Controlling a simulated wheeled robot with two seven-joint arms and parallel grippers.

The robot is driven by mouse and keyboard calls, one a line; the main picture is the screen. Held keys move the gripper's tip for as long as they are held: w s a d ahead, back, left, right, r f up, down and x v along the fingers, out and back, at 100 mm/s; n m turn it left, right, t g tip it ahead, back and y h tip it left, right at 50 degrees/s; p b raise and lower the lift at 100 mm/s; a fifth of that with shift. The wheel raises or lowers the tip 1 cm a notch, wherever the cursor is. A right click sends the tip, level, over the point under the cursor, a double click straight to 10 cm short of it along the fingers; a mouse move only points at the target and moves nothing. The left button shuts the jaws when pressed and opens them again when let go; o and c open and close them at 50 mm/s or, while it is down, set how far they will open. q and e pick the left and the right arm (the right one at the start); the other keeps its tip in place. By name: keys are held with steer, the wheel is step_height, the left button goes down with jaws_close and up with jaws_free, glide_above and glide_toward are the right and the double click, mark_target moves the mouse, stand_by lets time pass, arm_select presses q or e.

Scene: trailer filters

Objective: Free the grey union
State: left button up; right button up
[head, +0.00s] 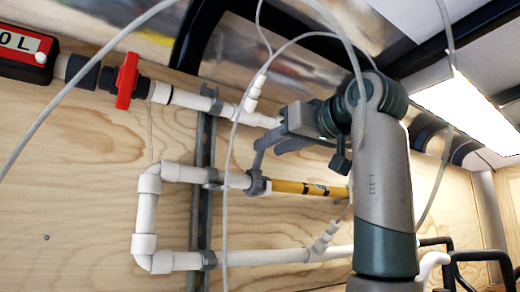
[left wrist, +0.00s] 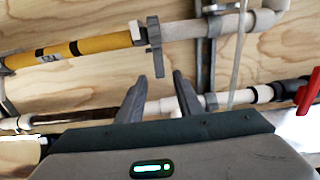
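The grey union (head: 257,184) is a ring on the middle pipe run, between a white pipe (head: 236,180) and the yellow filter (head: 300,188). In the left wrist view the union (left wrist: 153,34) has a thin grey tab that reaches toward my fingers. My left gripper (head: 270,144) is just above the union in the head view. In the left wrist view its two dark fingers (left wrist: 159,76) are apart, with the tab's end in line between their tips. I cannot tell whether they touch it. My right gripper is not in view.
A grey vertical strut (head: 201,130) carries pipe clamps beside the union. The upper white pipe (head: 190,99) with a red valve handle (head: 127,80) runs close behind my gripper. A lower white pipe (head: 265,257) runs below. Thin pale cables hang in front.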

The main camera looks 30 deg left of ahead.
mark_target(259, 161)
arm_select(q)
steer(key=shift+p+x, duration=0.35)
steer(key=shift+x, duration=2.45)
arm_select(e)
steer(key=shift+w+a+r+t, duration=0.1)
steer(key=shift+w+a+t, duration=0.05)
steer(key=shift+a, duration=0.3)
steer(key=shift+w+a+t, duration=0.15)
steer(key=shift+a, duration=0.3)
arm_select(q)
steer(key=c, duration=0.7)
jaws_close()
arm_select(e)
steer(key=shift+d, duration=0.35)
